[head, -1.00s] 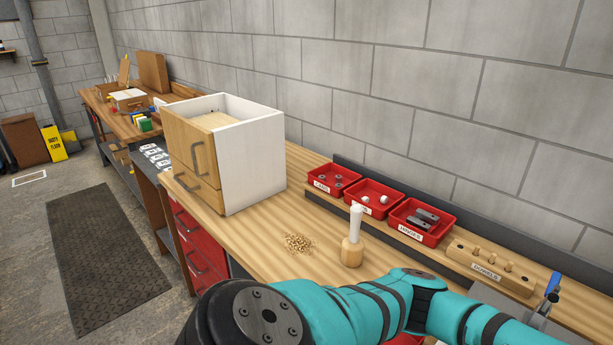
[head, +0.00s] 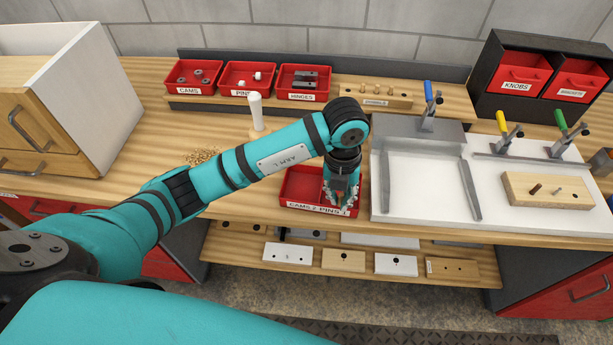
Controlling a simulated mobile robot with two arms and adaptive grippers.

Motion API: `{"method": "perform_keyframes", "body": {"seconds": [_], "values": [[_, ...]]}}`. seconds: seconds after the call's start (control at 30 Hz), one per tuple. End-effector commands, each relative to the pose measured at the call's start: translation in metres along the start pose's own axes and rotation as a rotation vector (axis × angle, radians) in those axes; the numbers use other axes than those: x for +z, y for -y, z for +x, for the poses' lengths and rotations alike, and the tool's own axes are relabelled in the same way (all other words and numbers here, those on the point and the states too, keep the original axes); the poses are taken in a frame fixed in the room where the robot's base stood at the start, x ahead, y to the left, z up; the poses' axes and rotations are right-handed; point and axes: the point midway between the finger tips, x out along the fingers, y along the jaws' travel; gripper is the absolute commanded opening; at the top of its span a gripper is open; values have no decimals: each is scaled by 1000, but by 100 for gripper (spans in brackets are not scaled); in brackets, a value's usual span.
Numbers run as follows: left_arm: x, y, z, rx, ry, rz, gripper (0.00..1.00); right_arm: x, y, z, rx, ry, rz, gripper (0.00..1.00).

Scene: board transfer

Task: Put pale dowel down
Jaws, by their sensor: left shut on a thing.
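My left gripper (head: 341,190) points down over the right part of a red tray (head: 295,190) labelled for cams and pins, at the front of the bench. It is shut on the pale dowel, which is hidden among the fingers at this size. I cannot tell whether the fingers touch the tray. A wooden dowel block (head: 390,101) with several pale dowels standing in it sits on the raised back shelf. My right gripper is not in view.
A white work surface (head: 425,205) with metal rails, clamps and a drilled wooden board (head: 520,184) lies right of the gripper. Red bins of cams (head: 180,88), pins and hinges stand behind. A white bottle (head: 256,112) and wood pellets (head: 202,156) are to the left.

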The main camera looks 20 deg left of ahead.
Motion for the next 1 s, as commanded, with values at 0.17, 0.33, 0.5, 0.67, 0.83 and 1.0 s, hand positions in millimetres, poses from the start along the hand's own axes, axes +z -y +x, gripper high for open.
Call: {"method": "perform_keyframes", "body": {"seconds": [0.17, 0.33, 0.5, 0.67, 0.83, 1.0], "values": [[26, -40, -2, 4, -2, -5, 0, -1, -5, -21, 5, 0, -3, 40], [42, -61, 1, 0, -1, 0, 0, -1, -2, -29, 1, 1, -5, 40], [50, -72, 2, 1, -1, -1, 0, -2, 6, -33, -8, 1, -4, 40], [52, -78, 20, 1, -7, 2, 0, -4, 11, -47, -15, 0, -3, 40], [54, -79, 38, -1, -1, 2, 0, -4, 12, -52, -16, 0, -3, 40], [54, -79, 40, -1, 0, 3, 0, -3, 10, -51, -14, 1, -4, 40]]}}
